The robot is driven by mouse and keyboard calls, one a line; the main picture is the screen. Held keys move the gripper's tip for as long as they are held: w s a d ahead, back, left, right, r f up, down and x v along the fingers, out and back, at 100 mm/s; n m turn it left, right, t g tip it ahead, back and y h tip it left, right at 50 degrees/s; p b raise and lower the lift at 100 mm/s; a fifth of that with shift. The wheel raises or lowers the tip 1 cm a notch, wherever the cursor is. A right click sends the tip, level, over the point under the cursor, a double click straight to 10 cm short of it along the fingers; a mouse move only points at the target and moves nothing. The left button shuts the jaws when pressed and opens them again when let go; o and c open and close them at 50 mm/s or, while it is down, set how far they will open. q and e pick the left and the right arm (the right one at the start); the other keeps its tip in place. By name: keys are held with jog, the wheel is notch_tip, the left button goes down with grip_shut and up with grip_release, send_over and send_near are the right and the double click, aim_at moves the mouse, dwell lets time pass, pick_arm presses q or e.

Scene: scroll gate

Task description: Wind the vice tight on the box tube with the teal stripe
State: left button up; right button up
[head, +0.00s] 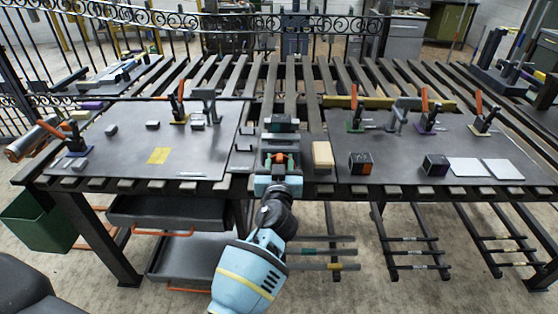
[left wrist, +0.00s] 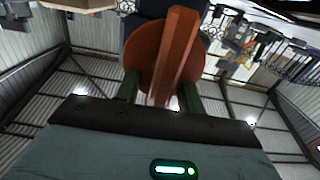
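The vice (head: 281,126) stands at the front middle of the slatted table, with dark jaws and an orange crank (head: 281,157) facing me. My left gripper (head: 278,180) is at the crank. In the left wrist view, the orange crank bar (left wrist: 177,50) and its round hub (left wrist: 137,55) lie in front of my palm. Two dark green fingers (left wrist: 160,92) stand apart on either side of the bar, with a gap showing at its left. Below the table edge, a grey bar with a teal-looking band (head: 308,251) shows. I cannot tell whether a tube is in the vice. My right gripper is out of view.
A wooden block (head: 322,155) stands close right of the vice. A green bin (head: 38,220) hangs at left. Dark trays (head: 165,212) sit under the table.

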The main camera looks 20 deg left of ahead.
pick_arm(q)
jog(key=shift+c, duration=0.5)
grip_shut()
jog(key=shift+d+m, duration=0.1)
jog(key=shift+m, duration=0.2)
